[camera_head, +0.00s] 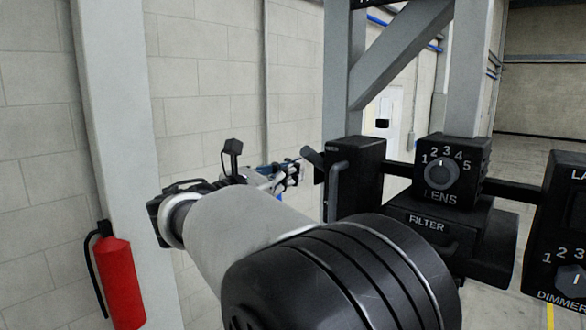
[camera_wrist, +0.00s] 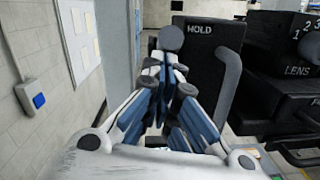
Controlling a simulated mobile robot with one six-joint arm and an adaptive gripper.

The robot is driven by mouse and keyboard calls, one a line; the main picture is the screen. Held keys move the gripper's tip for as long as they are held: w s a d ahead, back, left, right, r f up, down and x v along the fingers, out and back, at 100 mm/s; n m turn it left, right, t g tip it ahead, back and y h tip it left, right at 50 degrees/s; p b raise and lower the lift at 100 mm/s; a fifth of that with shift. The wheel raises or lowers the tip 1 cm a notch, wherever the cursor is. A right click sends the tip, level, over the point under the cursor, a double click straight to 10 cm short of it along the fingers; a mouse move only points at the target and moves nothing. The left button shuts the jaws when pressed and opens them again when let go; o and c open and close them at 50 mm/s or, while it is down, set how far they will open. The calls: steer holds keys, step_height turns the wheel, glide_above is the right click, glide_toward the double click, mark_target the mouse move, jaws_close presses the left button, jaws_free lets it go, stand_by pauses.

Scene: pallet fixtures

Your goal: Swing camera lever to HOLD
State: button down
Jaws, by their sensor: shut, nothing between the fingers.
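A dark grey lever with a rounded knob (camera_head: 311,155) sticks out from the box's left side. In the wrist view the knob (camera_wrist: 172,38) shows as a grey disc beside the HOLD label, just past my fingertips. My gripper (camera_head: 294,172) is shut and empty, just left of the knob. In the wrist view my gripper (camera_wrist: 168,78) points at the lever; its fingers hide the lever's lower part. I cannot tell whether they touch it.
A grey bar handle (camera_wrist: 229,88) is fixed to the same box. To the right are a LENS dial box (camera_head: 443,170), a FILTER box (camera_head: 430,226) and a DIMMER dial (camera_head: 573,280). A grey steel post stands behind. A red extinguisher (camera_head: 120,280) hangs at left.

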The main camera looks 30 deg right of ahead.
steer(key=shift+w+d+r+p, duration=0.1)
steer(key=shift+r+p, duration=0.5)
steer(key=shift+r, duration=0.25)
